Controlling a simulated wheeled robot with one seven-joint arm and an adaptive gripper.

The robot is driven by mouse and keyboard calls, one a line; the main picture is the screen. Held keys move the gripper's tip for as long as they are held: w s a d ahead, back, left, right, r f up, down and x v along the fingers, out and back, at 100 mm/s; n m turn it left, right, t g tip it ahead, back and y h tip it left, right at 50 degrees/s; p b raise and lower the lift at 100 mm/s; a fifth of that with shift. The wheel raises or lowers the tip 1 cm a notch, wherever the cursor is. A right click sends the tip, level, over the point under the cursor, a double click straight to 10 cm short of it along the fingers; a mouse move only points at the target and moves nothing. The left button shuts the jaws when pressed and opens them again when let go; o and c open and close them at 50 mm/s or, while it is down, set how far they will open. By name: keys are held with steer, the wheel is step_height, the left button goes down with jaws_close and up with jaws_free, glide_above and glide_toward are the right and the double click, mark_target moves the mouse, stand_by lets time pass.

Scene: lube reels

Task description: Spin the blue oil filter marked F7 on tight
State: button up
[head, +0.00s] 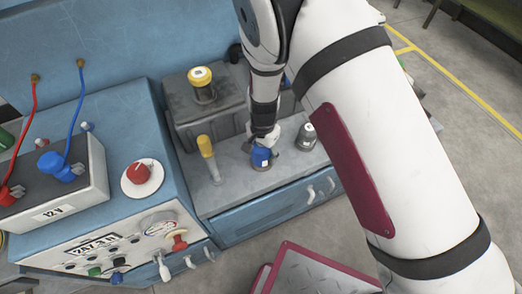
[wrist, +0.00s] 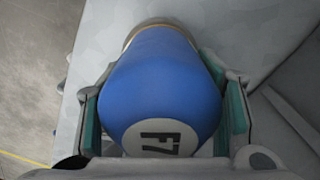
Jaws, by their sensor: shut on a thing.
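The blue oil filter (head: 261,157) stands on the grey bench top, below the end of my arm in the head view. In the wrist view the blue filter (wrist: 165,80) fills the middle, with a white label marked F7 facing the camera. My gripper (wrist: 164,115) is shut on it, with one teal-lined finger on each side of its body. In the head view my gripper (head: 265,138) comes down on the filter from above. The filter's far end shows a tan rim, and what it sits on there is hidden.
A grey filter (head: 306,137) stands close to the right of the blue one. A yellow-capped dark filter (head: 202,85) stands on a grey block behind. A battery box (head: 58,190) and control panel (head: 125,245) lie further left.

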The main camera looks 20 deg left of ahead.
steer(key=shift+f+m, duration=0.1)
steer(key=shift+m, duration=0.4)
steer(key=shift+d, duration=0.1)
steer(key=m+p, duration=0.1)
steer(key=m, duration=0.2)
steer(key=shift+s+m+p, duration=0.2)
steer(key=shift+m+p, duration=0.1)
steer(key=shift+p, duration=0.05)
steer(key=shift+w+d+m, duration=0.1)
steer(key=shift+m, duration=0.7)
steer(key=o, duration=1.5)
